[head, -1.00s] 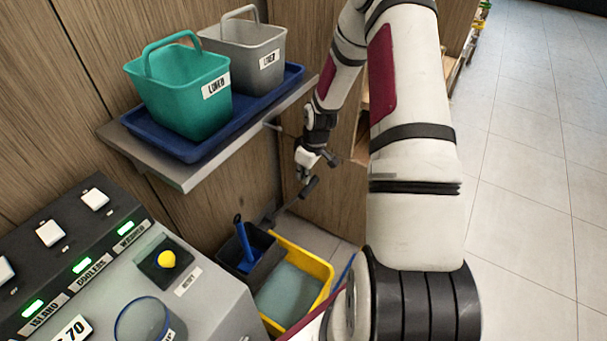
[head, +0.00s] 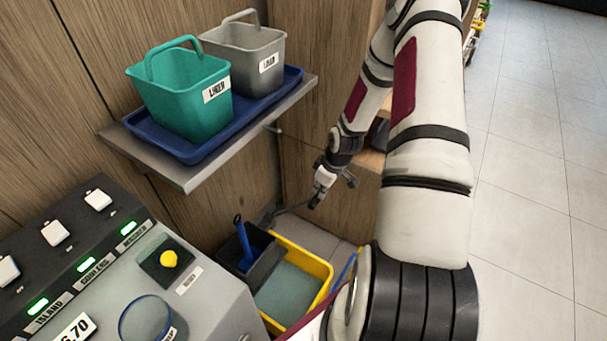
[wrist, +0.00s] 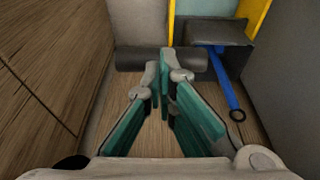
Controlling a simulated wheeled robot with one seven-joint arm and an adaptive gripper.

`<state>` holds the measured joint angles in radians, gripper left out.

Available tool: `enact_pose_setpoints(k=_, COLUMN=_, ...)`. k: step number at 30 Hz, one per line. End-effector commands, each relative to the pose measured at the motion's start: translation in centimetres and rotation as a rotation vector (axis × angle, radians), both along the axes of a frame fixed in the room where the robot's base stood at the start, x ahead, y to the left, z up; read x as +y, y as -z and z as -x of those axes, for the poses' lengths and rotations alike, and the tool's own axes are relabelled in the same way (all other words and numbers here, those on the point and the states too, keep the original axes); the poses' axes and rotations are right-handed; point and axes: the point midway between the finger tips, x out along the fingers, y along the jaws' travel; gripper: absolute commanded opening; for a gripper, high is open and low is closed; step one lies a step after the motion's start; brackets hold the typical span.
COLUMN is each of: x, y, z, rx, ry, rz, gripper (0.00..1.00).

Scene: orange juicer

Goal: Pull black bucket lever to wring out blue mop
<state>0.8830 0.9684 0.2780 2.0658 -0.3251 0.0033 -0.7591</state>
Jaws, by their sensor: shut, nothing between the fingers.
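The yellow mop bucket (head: 322,283) stands on the floor below the shelf. Its black wringer (head: 262,262) holds the blue mop (head: 244,240), whose handle leans upward. The black lever (head: 291,209) slants from the wringer toward my gripper (head: 317,199), which partly hides its end. In the wrist view, the lever's dark cylindrical grip (wrist: 135,59) lies crosswise just beyond my gripper's fingertips (wrist: 162,72). The fingers are shut with nothing between them and overlap the grip in the picture; I cannot tell whether they touch it. The blue mop handle (wrist: 224,85) is to the right.
A shelf (head: 190,177) above the bucket carries a blue tray (head: 254,110) with a green pail (head: 185,95) and a grey pail (head: 245,50). A grey control panel (head: 205,285) stands at lower left. Wooden walls (head: 300,165) enclose the bucket's corner.

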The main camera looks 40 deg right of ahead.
Motion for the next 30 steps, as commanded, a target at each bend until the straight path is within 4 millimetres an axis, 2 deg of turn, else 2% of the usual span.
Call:
enact_pose_setpoints(k=3, x=-0.6, y=1.4, z=2.0, rx=-0.052, ry=0.008, rz=-0.027, gripper=0.00)
enact_pose_setpoints(k=11, x=-1.6, y=4.5, z=5.0, rx=-0.062, ry=0.001, rz=-0.027, gripper=0.00)
enact_pose_setpoints(k=18, x=-2.8, y=8.6, z=8.2, rx=-0.061, ry=0.000, rz=-0.026, gripper=0.00)
enact_pose_setpoints(k=24, x=-3.4, y=10.9, z=9.7, rx=-0.061, ry=0.000, rz=-0.025, gripper=0.00)
enact_pose_setpoints(k=30, x=-3.7, y=11.9, z=10.3, rx=-0.063, ry=-0.001, rz=-0.023, gripper=0.00)
